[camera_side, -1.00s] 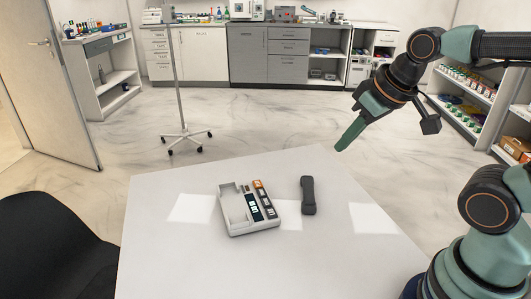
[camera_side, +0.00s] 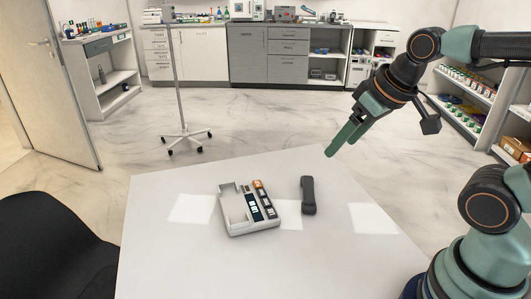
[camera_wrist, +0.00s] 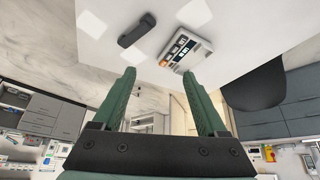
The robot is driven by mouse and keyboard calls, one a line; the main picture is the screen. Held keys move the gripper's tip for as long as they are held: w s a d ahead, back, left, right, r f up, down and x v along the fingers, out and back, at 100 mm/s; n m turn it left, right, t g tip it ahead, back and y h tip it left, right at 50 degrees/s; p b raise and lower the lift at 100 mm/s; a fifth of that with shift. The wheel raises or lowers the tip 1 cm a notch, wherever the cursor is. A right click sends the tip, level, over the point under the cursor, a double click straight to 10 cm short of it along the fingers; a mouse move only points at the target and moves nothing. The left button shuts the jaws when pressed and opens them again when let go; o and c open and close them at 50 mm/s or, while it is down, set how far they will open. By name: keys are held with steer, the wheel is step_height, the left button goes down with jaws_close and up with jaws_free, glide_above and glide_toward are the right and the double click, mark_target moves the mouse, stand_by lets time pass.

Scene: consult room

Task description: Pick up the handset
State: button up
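The handset (camera_side: 308,196) is a dark grey bar with thicker ends, lying on the white table to the right of its base. It also shows in the wrist view (camera_wrist: 137,30), near the top, beyond my fingertips. The white phone base (camera_side: 236,222) has an empty cradle on its left and dark and orange panels; the wrist view shows it too (camera_wrist: 188,52). My gripper (camera_side: 330,152) has green fingers and hangs above the table's far right edge, up and right of the handset. In the wrist view its fingers (camera_wrist: 158,73) are apart with nothing between them.
The white table (camera_side: 160,255) is clear around the base and handset. A black chair (camera_side: 50,250) stands at the left. A wheeled pole (camera_side: 185,138) stands on the floor behind, with cabinets along the back wall and shelves (camera_side: 470,95) at the right.

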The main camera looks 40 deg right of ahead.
steer(key=m+g, duration=0.6)
steer(key=m, duration=0.3)
glide_above(309, 187)
steer(key=f, duration=1.9)
steer(key=shift+s+a+f, duration=0.1)
steer(key=shift+a+f, duration=0.05)
steer(key=shift+a, duration=0.2)
steer(key=shift+d+f, duration=0.15)
steer(key=shift+f, duration=1.25)
steer(key=shift+d+f, duration=0.1)
steer(key=shift+f, duration=1.25)
jaws_close()
